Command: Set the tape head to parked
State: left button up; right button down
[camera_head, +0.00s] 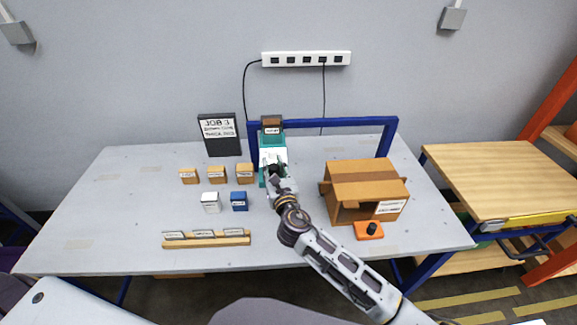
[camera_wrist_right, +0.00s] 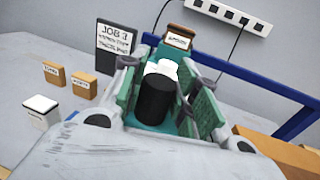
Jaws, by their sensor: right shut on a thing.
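The teal tape head (camera_head: 267,140) is at the left end of the blue gantry frame (camera_head: 330,123), with a brown labelled block (camera_head: 272,124) on top. It also shows in the wrist view (camera_wrist_right: 186,126), behind the fingers. My right gripper (camera_head: 272,165) reaches in from the front and covers its lower part. In the wrist view, the right gripper (camera_wrist_right: 165,100) is shut on a black cylinder with a white top (camera_wrist_right: 155,97), at the tape head. My left gripper is not in view.
A black sign reading JOB 3 (camera_head: 219,136) stands left of the gantry. Several small boxes (camera_head: 217,175) and a card rack (camera_head: 206,240) are at left. A cardboard box (camera_head: 350,167) and an orange block with a black knob (camera_head: 369,231) are at right.

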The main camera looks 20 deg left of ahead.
jog(key=shift+s+a, duration=0.35)
jog(key=shift+a, duration=0.45)
jog(key=c, duration=1.5)
grip_release()
jog(key=o, duration=0.4)
jog(key=shift+a, duration=0.2)
jog(key=shift+o, duration=0.2)
jog(key=shift+d, duration=0.25)
jog(key=shift+s, duration=0.15)
jog(key=v, duration=1.1)
jog(key=shift+s, duration=0.3)
jog(key=shift+d, duration=0.15)
